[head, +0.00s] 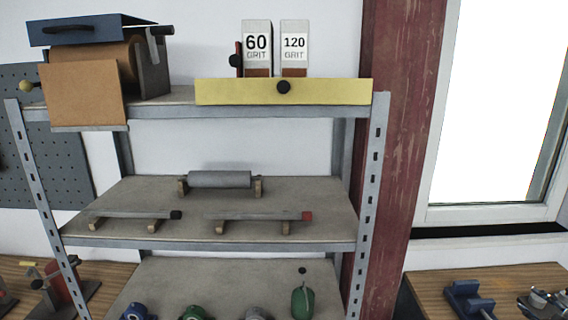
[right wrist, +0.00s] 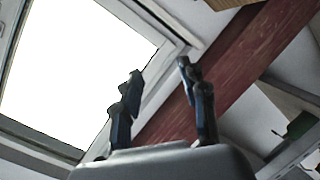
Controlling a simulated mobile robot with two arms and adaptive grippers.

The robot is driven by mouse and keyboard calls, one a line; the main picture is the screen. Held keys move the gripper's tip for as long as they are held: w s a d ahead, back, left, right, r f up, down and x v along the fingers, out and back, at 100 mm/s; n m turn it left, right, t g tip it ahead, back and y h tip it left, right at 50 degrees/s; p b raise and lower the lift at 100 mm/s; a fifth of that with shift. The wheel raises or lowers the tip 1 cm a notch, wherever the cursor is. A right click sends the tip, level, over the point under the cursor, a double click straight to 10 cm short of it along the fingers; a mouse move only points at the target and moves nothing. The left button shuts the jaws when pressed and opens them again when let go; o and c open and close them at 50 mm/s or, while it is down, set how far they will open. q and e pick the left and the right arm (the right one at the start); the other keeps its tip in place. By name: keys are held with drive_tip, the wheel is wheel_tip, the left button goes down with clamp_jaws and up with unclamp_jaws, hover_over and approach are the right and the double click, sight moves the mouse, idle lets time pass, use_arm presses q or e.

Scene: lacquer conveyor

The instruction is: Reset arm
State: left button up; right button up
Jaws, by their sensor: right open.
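My right gripper (right wrist: 160,74) shows in the right wrist view. Its two dark fingers stand apart with an empty gap between them, so it is open and holds nothing. Behind the fingers are the bright window (right wrist: 75,70) and the red post (right wrist: 225,65), both apart from the gripper as far as I can see. Neither gripper nor arm shows in the head view. My left gripper is not in view.
A metal shelf rack (head: 210,245) stands ahead, holding grit boxes (head: 257,45), a yellow strip (head: 240,92), a grey roller (head: 220,179) and rods on wooden rests. The red post (head: 392,160) and window (head: 495,110) are right of it. A wooden bench (head: 425,285) holds tools.

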drive_tip(key=s+d+f+m+g+h, duration=0.1)
drive_tip(key=s+d+f+g+h, duration=0.15)
drive_tip(key=s+d+f, duration=0.55)
drive_tip(key=s+d+f+m+g+h, duration=0.1)
drive_tip(key=s+f+g+h, duration=0.15)
drive_tip(key=s+f, duration=0.65)
drive_tip(key=s+d+f+m+g+h, duration=0.2)
drive_tip(key=s+d+f+g, duration=0.25)
drive_tip(key=s, duration=0.95)
drive_tip(key=s+d+f+g+h, duration=0.1)
drive_tip(key=s+d+g, duration=0.25)
drive_tip(key=s, duration=1.15)
drive_tip(key=s+a+f+m+y, duration=0.1)
drive_tip(key=s+a+f+y, duration=0.15)
drive_tip(key=a+f, duration=1)
drive_tip(key=s+a+f+m+y, duration=0.1)
drive_tip(key=s+a+f+y, duration=0.15)
drive_tip(key=a+f, duration=0.95)
drive_tip(key=s+a+f+m+g+y, duration=0.1)
drive_tip(key=s+a+f+y, duration=0.1)
drive_tip(key=a, duration=1.6)
drive_tip(key=s+a+f+m+y, duration=0.1)
drive_tip(key=a+f+y, duration=0.1)
drive_tip(key=a, duration=1.6)
wheel_tip(320, 180, down, 14)
drive_tip(key=b, duration=1.4)
drive_tip(key=shift+f+b, duration=0.15)
drive_tip(key=shift+b, duration=0.2)
